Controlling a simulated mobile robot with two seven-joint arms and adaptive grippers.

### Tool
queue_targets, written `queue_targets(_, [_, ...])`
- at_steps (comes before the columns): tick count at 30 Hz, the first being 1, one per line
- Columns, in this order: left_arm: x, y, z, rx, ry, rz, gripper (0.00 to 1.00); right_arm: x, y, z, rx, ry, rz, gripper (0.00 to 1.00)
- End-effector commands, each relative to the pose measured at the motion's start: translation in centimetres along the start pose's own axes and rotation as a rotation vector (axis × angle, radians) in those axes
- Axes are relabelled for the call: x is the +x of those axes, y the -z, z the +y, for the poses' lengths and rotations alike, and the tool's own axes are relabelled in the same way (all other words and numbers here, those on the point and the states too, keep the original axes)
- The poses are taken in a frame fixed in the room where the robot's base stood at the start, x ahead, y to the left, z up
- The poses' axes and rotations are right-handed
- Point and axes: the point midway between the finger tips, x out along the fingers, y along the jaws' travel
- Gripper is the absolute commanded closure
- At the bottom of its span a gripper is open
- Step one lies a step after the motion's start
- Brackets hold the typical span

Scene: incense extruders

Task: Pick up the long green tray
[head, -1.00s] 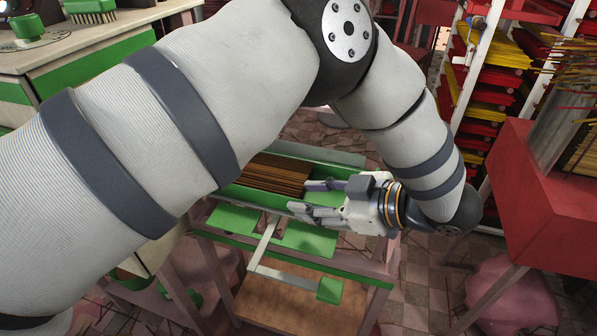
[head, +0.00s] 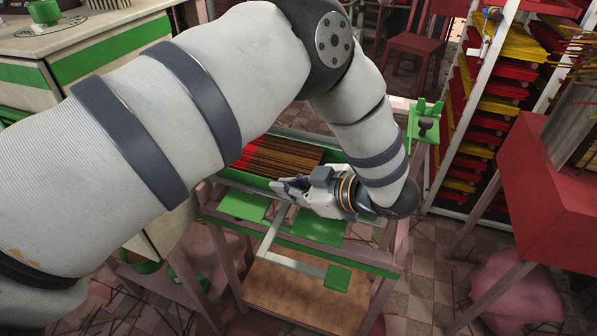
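The long green tray (head: 244,178) rests on top of the wooden stand in the middle of the view. It holds a bed of brown incense sticks (head: 285,155) with red ones at its left end. My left arm passes over it and hides its left end and part of its far side. My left gripper (head: 276,186) is at the tray's near long side, with its fingertips at the near wall. The fingers look close together and overlap the wall, so I cannot tell whether they are shut on it. My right gripper is not in view.
Green plates (head: 320,228) and a pale bar (head: 290,262) project from the stand's (head: 300,300) front below the tray. A green bracket (head: 425,122) stands up at its right. A red box table (head: 555,190) and a rack (head: 490,110) of incense trays stand right. A counter (head: 110,50) is at upper left.

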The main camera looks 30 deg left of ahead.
Motion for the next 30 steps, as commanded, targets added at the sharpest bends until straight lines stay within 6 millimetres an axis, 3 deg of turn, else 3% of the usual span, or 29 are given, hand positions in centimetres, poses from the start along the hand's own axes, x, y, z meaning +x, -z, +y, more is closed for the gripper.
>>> queue_targets(14, [-0.3,0.7,0.6,-0.005,-0.011,0.001,1.00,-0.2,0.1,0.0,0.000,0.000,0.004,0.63])
queue_targets(19, [-1.7,3.2,1.4,-0.012,-0.015,0.002,1.00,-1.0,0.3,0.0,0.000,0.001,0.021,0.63])
queue_targets(28, [-6.1,9.3,-2.1,-0.013,-0.015,0.000,1.00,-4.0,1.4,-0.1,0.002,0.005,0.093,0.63])
queue_targets(30, [-6.8,10.0,-3.6,-0.009,-0.014,0.001,1.00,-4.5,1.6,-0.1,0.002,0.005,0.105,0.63])
